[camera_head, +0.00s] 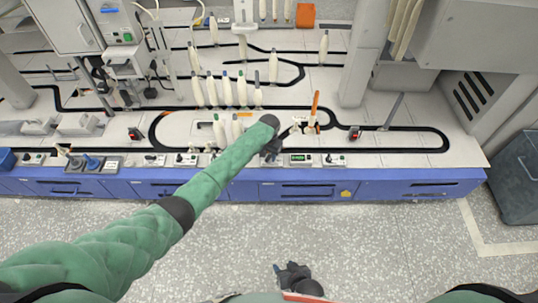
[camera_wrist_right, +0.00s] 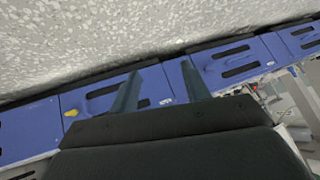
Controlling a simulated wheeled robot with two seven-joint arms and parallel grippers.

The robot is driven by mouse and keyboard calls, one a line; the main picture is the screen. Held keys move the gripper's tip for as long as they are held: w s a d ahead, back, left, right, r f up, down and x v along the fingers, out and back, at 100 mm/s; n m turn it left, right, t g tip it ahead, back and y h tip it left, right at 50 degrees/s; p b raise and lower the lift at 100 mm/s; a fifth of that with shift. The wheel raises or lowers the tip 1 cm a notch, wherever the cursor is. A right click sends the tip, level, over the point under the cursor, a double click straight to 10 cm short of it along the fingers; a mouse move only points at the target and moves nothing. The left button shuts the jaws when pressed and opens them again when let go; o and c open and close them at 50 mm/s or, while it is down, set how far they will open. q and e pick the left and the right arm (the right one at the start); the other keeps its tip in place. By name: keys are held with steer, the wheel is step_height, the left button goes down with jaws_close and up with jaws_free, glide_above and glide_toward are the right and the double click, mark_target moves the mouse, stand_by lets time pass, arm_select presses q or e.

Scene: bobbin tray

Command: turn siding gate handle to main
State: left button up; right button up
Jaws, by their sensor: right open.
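The siding gate handle cannot be made out with certainty; the area around my left gripper (camera_head: 269,156) is partly hidden by my green left arm. That gripper is over the front edge of the white track table (camera_head: 400,160), just left of a small control box with a green display (camera_head: 300,158). Its fingers are too small and dark to read. My right gripper (camera_head: 288,268) is low over the floor, well in front of the table. In the right wrist view, its two fingers (camera_wrist_right: 160,90) are apart with nothing between them.
Black track loops run across the table. Pale bobbins (camera_head: 227,92) stand in rows behind my left arm, and an orange-tipped bobbin (camera_head: 314,108) stands to its right. Blue drawers (camera_head: 400,188) line the table front.

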arm_select(q)
steer(key=shift+c, duration=0.3)
jaws_close()
steer(key=shift+r, duration=0.1)
arm_select(e)
steer(key=shift+r, duration=0.15)
arm_select(q)
steer(key=shift+d+r+m+p, duration=0.1)
steer(key=shift+m+p, duration=0.6)
steer(key=shift+m, duration=0.2)
steer(key=m+p, duration=0.2)
steer(key=m, duration=0.4)
steer(key=shift+s+m+p, duration=0.1)
steer(key=shift+m+p, duration=0.3)
steer(key=shift+m, duration=1.7)
arm_select(e)
step_height(320, 180, up, 14)
steer(key=w+g, duration=0.1)
steer(key=shift+w+g, duration=0.15)
steer(key=shift+g, duration=0.15)
arm_select(q)
steer(key=shift+d, duration=0.1)
arm_select(e)
steer(key=shift+r, duration=0.15)
